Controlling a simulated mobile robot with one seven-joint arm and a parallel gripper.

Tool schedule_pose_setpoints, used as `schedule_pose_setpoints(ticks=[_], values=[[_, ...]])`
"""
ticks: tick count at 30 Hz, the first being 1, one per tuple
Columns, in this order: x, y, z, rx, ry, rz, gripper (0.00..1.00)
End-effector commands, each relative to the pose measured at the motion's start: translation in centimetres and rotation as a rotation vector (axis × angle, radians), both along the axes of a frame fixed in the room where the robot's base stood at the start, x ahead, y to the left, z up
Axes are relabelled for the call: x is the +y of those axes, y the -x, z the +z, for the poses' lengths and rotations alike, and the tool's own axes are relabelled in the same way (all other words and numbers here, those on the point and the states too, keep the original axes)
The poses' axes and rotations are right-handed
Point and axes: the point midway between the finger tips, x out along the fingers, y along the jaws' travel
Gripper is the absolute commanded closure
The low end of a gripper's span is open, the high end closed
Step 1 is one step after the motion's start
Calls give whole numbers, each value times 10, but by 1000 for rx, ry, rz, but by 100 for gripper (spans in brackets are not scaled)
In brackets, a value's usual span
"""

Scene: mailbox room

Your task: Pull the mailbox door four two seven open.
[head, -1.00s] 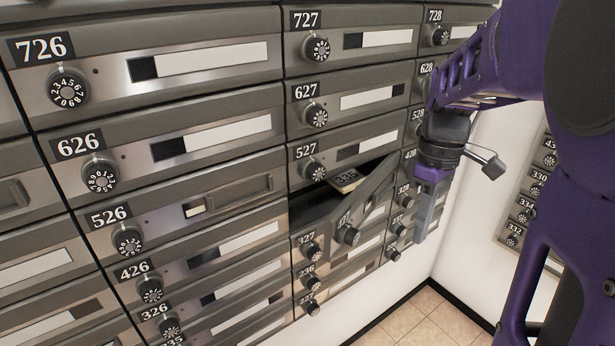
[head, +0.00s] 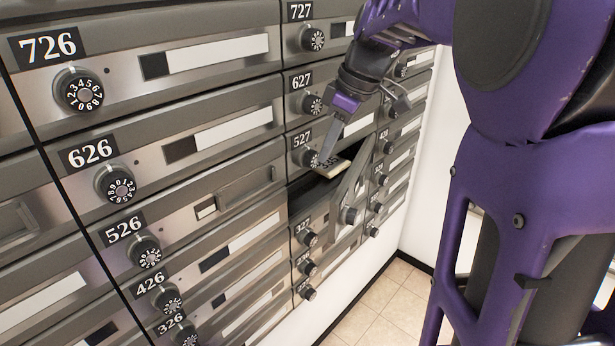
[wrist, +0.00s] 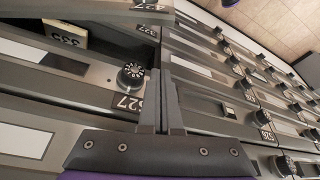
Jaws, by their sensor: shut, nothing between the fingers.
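The mailbox door 427 (head: 352,188) stands swung partly open, its panel angled out from the wall with its dial (head: 348,215) at the lower part. In the wrist view my shut fingers (wrist: 171,100) lie beside the 527 label, and the numbered item (wrist: 66,36) shows inside the opening.
Door 527's dial (head: 306,158) is close to my fingertips. Door 627 (head: 308,103) is above, and door 526 (head: 147,250) is in the column to the left. More small boxes lie to the right. The tiled floor (head: 380,305) is clear at lower right.

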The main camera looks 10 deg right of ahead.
Motion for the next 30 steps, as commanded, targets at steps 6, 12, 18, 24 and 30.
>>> schedule_pose_setpoints(ticks=[6, 12, 18, 24, 30], values=[[6, -4, -21, 0, -2, 3, 100], [18, -11, -61, 2, -2, 4, 100], [29, -19, -100, 3, -1, 3, 100], [2, -2, -94, -2, 0, -1, 100], [-6, 4, -94, -2, -1, 1, 100]])
